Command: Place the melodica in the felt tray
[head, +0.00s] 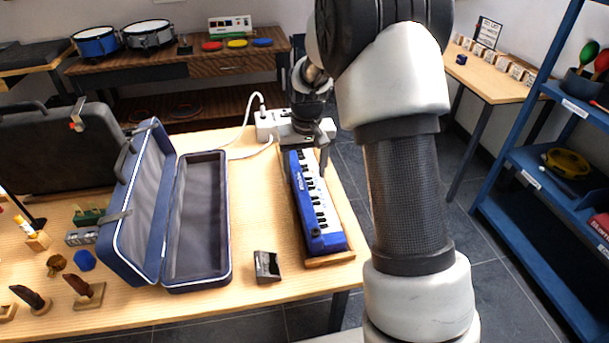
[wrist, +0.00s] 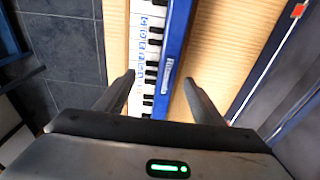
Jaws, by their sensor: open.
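The blue melodica (head: 329,238), with white and black keys, lies lengthwise near the right end of the table, keys up. A wooden-rimmed tray (head: 330,261) shows around its front and right side, and the melodica appears to lie within it; the tray's lining is mostly hidden. My gripper (head: 313,155) is at the melodica's far end, partly hidden by my arm. In the wrist view, my gripper (wrist: 157,80) is open, with one finger on each side of the melodica (wrist: 171,50). Nothing shows held; contact cannot be told.
An open blue case (head: 197,281) with grey lining stands left of the melodica. A small dark block (head: 267,266) sits between them. A white power strip (head: 271,126) with cables is behind. A blue shelf (head: 507,160) stands at the right, across open floor.

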